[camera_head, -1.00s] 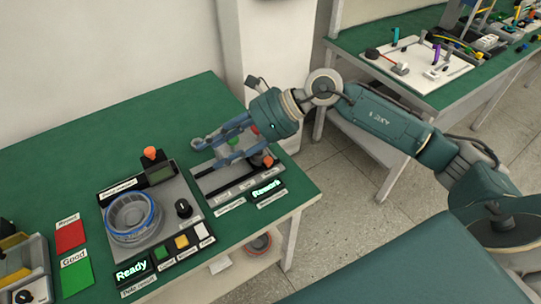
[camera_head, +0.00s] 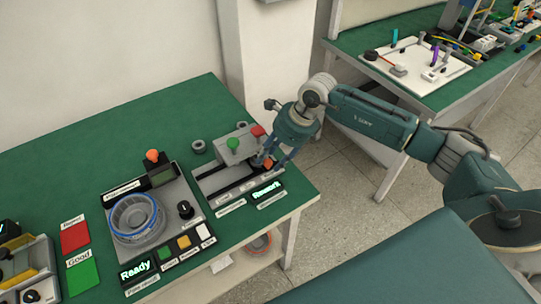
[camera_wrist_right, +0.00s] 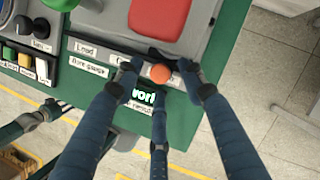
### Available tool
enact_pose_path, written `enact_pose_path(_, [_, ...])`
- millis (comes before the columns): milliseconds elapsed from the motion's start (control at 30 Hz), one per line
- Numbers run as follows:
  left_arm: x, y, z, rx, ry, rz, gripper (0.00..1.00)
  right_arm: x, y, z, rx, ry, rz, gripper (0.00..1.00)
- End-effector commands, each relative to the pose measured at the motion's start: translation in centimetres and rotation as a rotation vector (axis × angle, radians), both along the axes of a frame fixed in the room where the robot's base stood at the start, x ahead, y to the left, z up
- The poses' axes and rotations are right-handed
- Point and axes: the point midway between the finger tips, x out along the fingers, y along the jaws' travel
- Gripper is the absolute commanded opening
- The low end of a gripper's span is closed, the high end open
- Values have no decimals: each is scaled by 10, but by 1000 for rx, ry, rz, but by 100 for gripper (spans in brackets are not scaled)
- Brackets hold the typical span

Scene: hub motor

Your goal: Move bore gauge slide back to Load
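The bore gauge station (camera_head: 212,180) sits at the table's right end, with a grey housing carrying a green and a red part. Its slide's orange knob (camera_head: 267,163) is at the right end of the rail. In the wrist view, the orange knob (camera_wrist_right: 161,73) is right of the "Load" label (camera_wrist_right: 86,48). My right gripper (camera_head: 272,158) is down around the knob. In the wrist view, the fingers of my right gripper (camera_wrist_right: 159,72) stand on either side of the knob, with small gaps showing. My left gripper is not in view.
A lit "Rework" display (camera_head: 266,188) is in front of the rail. Left of it is a unit with a blue-rimmed ring (camera_head: 133,214) and a "Ready" display (camera_head: 134,270). A small grey ring (camera_head: 198,146) lies behind the rail. Red and green pads lie further left.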

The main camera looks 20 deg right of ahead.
Motion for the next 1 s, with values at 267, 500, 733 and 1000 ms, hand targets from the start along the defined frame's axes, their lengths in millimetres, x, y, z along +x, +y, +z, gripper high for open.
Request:
enact_pose_path(267, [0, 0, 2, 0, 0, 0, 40, 2, 4, -11, 1, 1, 0, 40])
enact_pose_path(500, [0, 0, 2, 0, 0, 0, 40, 2, 3, -10, 1, 1, 0, 22])
enact_pose_path(733, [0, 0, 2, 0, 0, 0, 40, 2, 4, -10, 2, -1, 0, 0])
enact_pose_path(1000, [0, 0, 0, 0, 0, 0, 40, 1, 15, -10, 3, -3, 2, 0])
